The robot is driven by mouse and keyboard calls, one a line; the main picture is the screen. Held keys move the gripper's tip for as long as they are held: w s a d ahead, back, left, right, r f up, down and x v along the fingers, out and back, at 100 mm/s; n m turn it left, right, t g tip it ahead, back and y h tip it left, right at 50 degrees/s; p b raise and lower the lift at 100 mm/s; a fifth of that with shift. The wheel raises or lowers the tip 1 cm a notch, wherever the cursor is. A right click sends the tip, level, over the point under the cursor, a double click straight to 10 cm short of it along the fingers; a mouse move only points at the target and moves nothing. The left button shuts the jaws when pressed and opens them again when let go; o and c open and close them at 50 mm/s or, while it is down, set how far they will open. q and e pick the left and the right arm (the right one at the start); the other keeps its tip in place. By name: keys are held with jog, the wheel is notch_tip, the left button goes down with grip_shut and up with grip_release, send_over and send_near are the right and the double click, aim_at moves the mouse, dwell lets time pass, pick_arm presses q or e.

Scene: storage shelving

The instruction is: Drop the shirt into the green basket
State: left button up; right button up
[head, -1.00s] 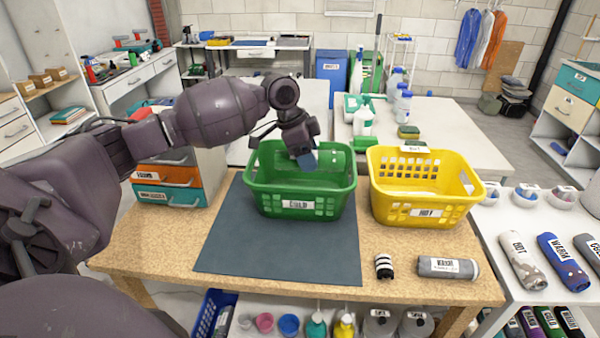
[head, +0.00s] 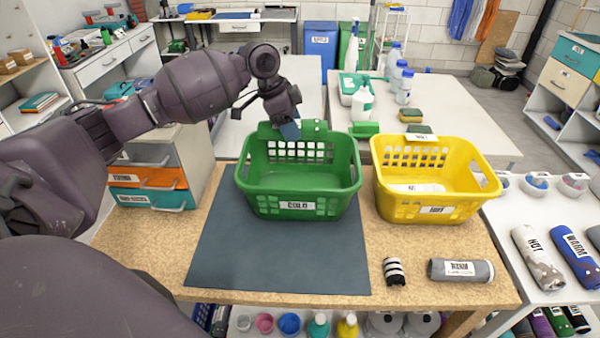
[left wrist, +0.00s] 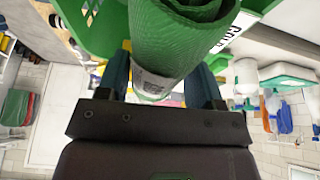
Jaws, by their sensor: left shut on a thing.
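My left gripper (head: 289,130) is shut on a rolled green shirt (left wrist: 175,35), which shows between its fingers (left wrist: 165,80) in the left wrist view with a small pale label on it. In the head view the shirt (head: 310,128) is a green roll lying crosswise at the far rim of the green basket, partly hidden by the gripper. The green basket (head: 298,206), labelled COLD, stands upright with its inside looking empty. Its holed wall also shows in the left wrist view (left wrist: 95,25). My right gripper is not in view.
A yellow basket (head: 432,211) labelled HOT stands to the right with a pale roll (head: 415,188) inside. The dark mat (head: 270,260) before the green basket is clear. Drawers (head: 150,182) stand left.

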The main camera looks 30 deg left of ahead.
pick_arm(q)
jog(key=shift+s+d+f+b, duration=0.1)
jog(key=shift+f+b, duration=0.3)
jog(key=shift+f, duration=0.2)
notch_tip(320, 180, down, 4)
jog(key=b, duration=0.3)
jog(key=shift+f, duration=0.25)
jog(key=o, duration=1.1)
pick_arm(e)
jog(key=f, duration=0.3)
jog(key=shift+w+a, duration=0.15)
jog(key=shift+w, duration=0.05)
